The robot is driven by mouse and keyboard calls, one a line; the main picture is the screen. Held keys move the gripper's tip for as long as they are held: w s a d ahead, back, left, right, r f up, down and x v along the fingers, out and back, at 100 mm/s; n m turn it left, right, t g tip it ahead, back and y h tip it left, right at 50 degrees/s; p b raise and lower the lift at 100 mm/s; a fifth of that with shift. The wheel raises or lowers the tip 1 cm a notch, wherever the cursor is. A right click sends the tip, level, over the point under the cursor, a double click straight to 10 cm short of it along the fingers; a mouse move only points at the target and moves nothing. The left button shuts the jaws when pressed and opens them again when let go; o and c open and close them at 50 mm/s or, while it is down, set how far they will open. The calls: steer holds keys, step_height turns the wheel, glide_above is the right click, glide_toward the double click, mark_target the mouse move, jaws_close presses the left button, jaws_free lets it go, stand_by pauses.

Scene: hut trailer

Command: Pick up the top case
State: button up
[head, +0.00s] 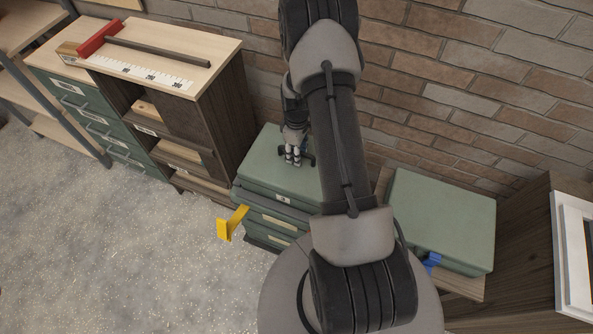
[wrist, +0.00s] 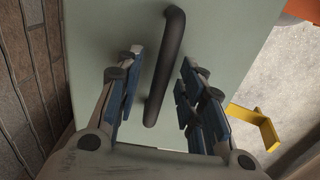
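The top case (head: 262,164) is a green box on a stack of green cases against the brick wall in the head view. Its pale green top (wrist: 225,45) fills much of the wrist view. A dark bar handle (wrist: 166,70) stands on that top. My gripper (head: 294,155) is over the case top in the head view. In the wrist view my gripper (wrist: 162,62) is open, with one blue-padded finger on each side of the handle. Gaps show between fingers and handle. My arm hides part of the stack's right side in the head view.
A yellow bracket (head: 232,223) sticks out at the stack's front left. A wooden cabinet (head: 215,90) with a red-ended tool (head: 100,38) on top stands left. Another green case (head: 440,215) sits to the right. Free floor (head: 130,240) lies in front.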

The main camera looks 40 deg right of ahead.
steer(key=shift+f, duration=0.3)
steer(key=shift+r, duration=0.1)
jaws_close()
steer(key=shift+w+r, duration=0.1)
steer(key=shift+w, duration=0.05)
stand_by(0.7)
